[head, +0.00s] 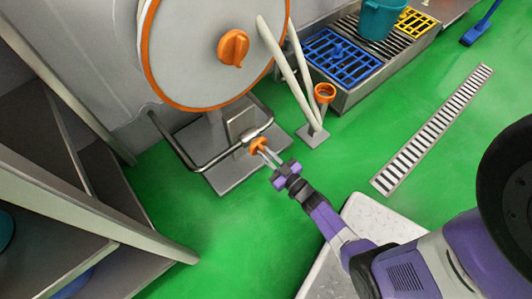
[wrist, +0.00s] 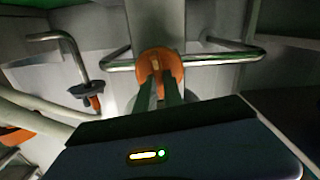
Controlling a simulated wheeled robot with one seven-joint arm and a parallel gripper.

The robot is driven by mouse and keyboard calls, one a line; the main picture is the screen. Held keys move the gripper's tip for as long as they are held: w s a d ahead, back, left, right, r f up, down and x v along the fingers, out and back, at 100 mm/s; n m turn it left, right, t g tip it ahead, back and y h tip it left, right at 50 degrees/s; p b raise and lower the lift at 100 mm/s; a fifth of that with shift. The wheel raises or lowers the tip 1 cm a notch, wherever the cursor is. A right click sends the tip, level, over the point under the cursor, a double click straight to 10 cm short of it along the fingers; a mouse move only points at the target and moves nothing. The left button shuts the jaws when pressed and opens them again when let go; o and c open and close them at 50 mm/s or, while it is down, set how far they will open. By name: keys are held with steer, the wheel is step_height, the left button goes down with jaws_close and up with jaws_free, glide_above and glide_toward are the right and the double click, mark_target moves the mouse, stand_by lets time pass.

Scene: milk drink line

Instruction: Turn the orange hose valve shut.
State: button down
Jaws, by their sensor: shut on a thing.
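The orange hose valve (head: 257,145) is a small orange handle low in front of the big round drum, beside a bent metal pipe. It also shows in the wrist view as a rounded orange knob (wrist: 161,63) before a grey metal post. My gripper (head: 267,153) reaches it from the lower right in the head view. In the wrist view my gripper's two dark fingers (wrist: 158,84) are closed on the knob's raised middle grip. The fingers hide part of the knob. How far the valve is turned I cannot tell.
A bent metal pipe (head: 190,167) runs around the post above a grey base plate (head: 225,180). The drum (head: 190,60) has its own orange knob (head: 233,48). White posts with an orange ring (head: 324,92) stand to the right. Steel shelving (head: 80,215) stands left. Green floor is clear between.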

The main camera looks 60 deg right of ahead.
steer(key=shift+m, duration=0.9)
steer(key=c, duration=1.5)
jaws_free()
steer(key=shift+o, duration=0.2)
